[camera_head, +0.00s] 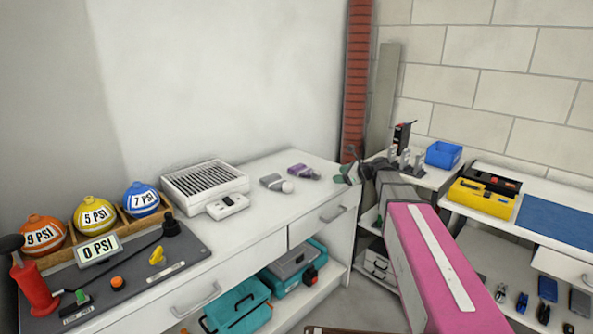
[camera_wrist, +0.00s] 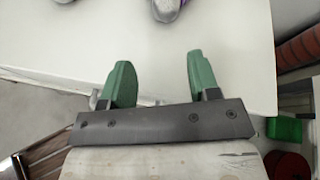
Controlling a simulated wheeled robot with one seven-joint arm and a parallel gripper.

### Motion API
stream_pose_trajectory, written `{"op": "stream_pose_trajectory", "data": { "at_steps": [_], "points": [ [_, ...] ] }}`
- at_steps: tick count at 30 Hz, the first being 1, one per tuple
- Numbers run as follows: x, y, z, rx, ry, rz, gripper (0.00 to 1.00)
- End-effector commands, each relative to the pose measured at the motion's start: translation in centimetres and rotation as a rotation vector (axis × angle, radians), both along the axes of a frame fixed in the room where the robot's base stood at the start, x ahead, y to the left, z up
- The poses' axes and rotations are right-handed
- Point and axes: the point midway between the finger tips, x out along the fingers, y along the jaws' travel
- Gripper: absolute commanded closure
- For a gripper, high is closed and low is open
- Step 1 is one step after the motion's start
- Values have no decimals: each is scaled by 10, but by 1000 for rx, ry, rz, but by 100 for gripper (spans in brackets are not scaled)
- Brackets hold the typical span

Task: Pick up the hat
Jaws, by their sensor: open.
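I see no thing that I can clearly name as a hat. Two small soft-looking items lie on the white counter (camera_head: 330,190): a grey one with a pale end (camera_head: 275,183) and a purple one with a grey end (camera_head: 303,171). I cannot tell whether either is the hat. My gripper (camera_head: 346,174), with green fingers, is near the counter's right end, to the right of both items. In the wrist view my gripper (camera_wrist: 158,62) is open and empty over the counter's edge. A grey and purple item (camera_wrist: 165,9) is cut off at the top, beyond the fingertips.
A white vented box (camera_head: 205,184) and a pump panel with PSI-marked balls (camera_head: 95,216) stand to the left on the counter. Teal cases (camera_head: 238,303) sit on the shelf below. A blue bin (camera_head: 443,154) and yellow toolbox (camera_head: 481,198) are at right. The counter's front middle is clear.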

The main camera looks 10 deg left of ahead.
Motion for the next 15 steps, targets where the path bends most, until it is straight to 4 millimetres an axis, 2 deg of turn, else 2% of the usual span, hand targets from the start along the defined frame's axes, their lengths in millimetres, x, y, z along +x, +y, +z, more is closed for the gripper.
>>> {"op": "stream_pose_trajectory", "data": {
  "at_steps": [2,5,15],
  "points": [
    [7,3,9,46,23,-21,44],
    [12,7,11,69,35,-30,44],
    [33,44,-7,68,35,-29,44]
  ]
}}
